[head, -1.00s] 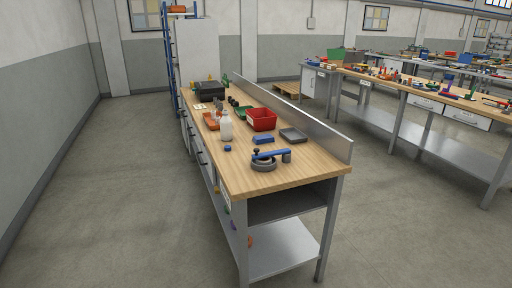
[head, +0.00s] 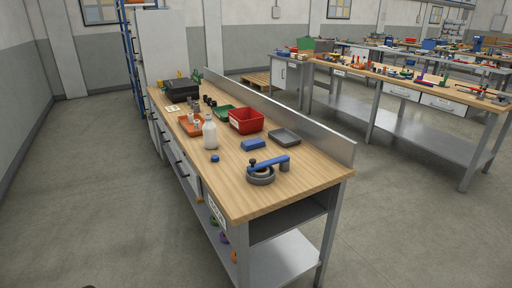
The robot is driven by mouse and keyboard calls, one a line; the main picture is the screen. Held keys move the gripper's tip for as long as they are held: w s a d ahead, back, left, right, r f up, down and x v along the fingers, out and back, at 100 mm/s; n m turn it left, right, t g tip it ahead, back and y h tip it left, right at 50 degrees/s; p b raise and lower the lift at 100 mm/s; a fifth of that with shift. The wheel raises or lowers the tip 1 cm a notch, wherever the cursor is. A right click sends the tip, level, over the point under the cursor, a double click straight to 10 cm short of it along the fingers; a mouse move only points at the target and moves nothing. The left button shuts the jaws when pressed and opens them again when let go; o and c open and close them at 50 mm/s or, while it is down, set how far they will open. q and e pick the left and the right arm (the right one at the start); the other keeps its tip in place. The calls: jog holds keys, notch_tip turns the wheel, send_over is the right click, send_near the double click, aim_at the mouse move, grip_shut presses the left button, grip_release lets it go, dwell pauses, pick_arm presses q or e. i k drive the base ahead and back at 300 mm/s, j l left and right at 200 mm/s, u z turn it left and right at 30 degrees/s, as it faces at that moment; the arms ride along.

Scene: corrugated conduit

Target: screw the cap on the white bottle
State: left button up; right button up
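A white bottle (head: 210,133) stands upright on the wooden workbench (head: 244,190), near its left edge. A small blue cap (head: 215,159) lies on the bench just in front of the bottle, apart from it. The bottle's top is too small to make out in detail. Neither of my grippers can be identified in the head view; only a small dark shape shows at the bottom left edge.
Beside the bottle are an orange tray (head: 187,128), a red bin (head: 247,121), a blue block (head: 253,145) and a grey tray (head: 284,137). A blue-handled round tool (head: 262,173) lies at the bench's near end. Open floor (head: 100,190) lies left of the bench.

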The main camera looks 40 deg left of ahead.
aim_at(210, 132)
jog(key=j+z, duration=0.1)
jog(key=j, duration=0.5)
jog(key=j+z, duration=0.15)
jog(key=j, duration=0.45)
jog(key=j+z, duration=0.1)
jog(key=j, duration=0.5)
jog(key=k+j+z, duration=0.15)
jog(key=j, duration=0.45)
jog(key=k+j+z, duration=0.1)
jog(key=j, duration=0.5)
jog(key=k+j, duration=0.1)
jog(key=j, duration=0.8)
jog(key=k+j, duration=0.15)
jog(key=j, duration=0.3)
